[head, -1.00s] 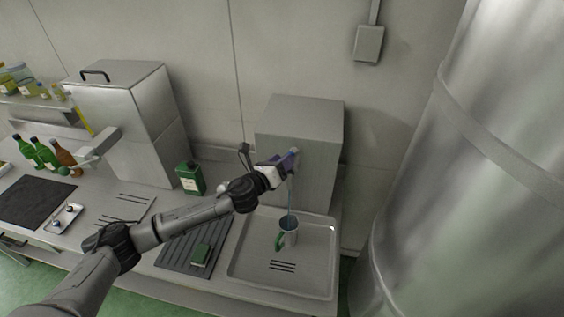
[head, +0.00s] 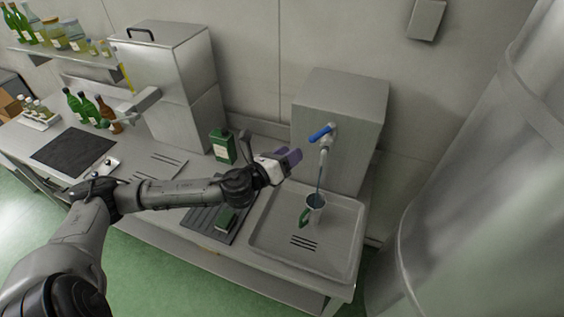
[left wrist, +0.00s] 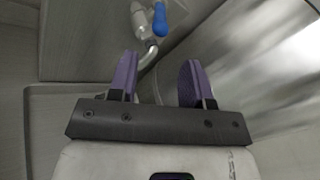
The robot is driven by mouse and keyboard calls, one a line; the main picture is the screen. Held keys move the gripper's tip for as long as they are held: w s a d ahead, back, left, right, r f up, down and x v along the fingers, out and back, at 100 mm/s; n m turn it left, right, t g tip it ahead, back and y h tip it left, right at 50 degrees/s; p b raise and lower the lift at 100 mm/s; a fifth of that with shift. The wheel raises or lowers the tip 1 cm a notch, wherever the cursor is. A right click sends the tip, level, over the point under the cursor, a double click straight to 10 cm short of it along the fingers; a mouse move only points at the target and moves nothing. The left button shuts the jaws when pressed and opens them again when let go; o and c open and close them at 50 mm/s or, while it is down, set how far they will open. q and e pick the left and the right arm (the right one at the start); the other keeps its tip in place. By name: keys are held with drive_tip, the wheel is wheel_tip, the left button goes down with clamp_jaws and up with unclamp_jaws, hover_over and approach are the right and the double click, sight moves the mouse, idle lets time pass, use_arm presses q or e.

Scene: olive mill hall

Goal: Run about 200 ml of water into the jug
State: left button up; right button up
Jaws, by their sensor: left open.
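The jug (head: 316,203), a small metal one with a green handle, stands upright in the shallow metal sink tray (head: 262,238). A tap with a blue lever (head: 321,133) sticks out of the grey box (head: 343,100) above it. A thin stream of water (head: 319,178) runs from the spout into the jug; the level inside cannot be told. My left gripper (head: 293,158) is open and empty, left of the tap and apart from the lever. In the left wrist view the lever (left wrist: 160,20) shows beyond the purple fingers (left wrist: 157,80). My right gripper is not in view.
A dark ribbed mat (head: 203,218) with a green block (head: 226,219) lies left of the tray. A green canister (head: 223,146) stands behind my left forearm. A large steel tank (head: 480,190) bounds the right side.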

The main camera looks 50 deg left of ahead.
use_arm(q)
drive_tip(key=shift+s, duration=1.2)
